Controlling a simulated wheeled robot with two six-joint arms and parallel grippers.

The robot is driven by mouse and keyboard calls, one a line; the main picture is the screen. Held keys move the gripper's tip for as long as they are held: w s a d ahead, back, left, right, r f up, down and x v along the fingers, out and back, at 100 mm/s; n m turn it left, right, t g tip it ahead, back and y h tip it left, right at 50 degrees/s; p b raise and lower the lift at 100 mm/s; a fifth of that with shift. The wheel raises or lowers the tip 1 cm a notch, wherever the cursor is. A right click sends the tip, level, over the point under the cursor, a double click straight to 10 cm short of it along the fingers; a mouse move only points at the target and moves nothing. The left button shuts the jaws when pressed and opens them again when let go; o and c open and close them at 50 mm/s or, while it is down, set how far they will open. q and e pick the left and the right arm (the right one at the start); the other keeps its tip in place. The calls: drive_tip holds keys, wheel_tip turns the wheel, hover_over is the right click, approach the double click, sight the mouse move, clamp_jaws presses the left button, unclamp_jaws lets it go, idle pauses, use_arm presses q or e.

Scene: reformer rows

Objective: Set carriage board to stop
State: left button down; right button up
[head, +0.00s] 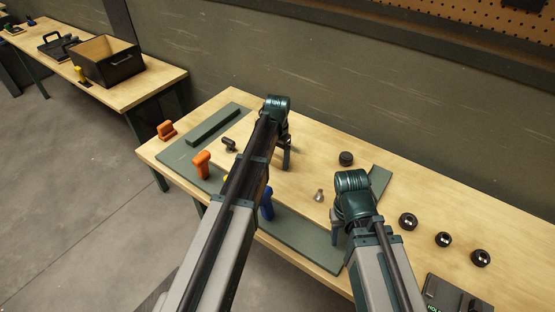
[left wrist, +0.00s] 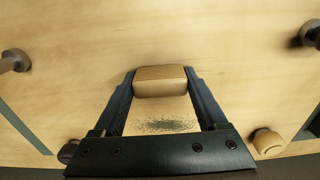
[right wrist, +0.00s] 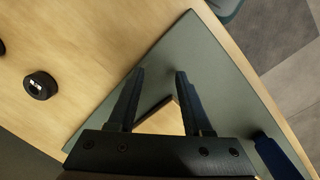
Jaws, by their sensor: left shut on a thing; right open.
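In the left wrist view my left gripper (left wrist: 161,90) is shut on a tan, rounded block (left wrist: 162,73) just over the wooden table; I cannot tell whether the block touches it. In the head view this gripper (head: 286,158) hides the block. My right gripper (right wrist: 159,74) is open and empty above a green board (right wrist: 215,75); it also shows in the head view (head: 338,228). Green boards lie along the front (head: 300,245) and the left end (head: 180,155) of the table. I cannot tell which piece is the carriage board or the stop.
A dark bar (head: 213,125) lies on the left board. Orange pieces (head: 201,164), a blue piece (head: 267,205), a small metal cone (head: 319,195) and several black knobs (head: 408,221) stand about. A dark box (head: 106,61) sits on another bench.

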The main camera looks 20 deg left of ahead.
use_arm(q)
drive_tip(key=shift+a, duration=0.1)
drive_tip(key=a, duration=0.1)
drive_tip(key=w+a, duration=0.1)
drive_tip(key=a, duration=0.1)
drive_tip(key=w+a, duration=0.1)
drive_tip(key=shift+a, duration=0.3)
use_arm(e)
drive_tip(key=shift+d, duration=0.1)
use_arm(q)
drive_tip(key=shift+c, duration=1.3)
unclamp_jaws()
drive_tip(key=shift+a, duration=0.1)
drive_tip(key=shift+o, duration=1.3)
drive_tip(key=shift+s, duration=0.1)
use_arm(e)
drive_tip(key=shift+r, duration=0.1)
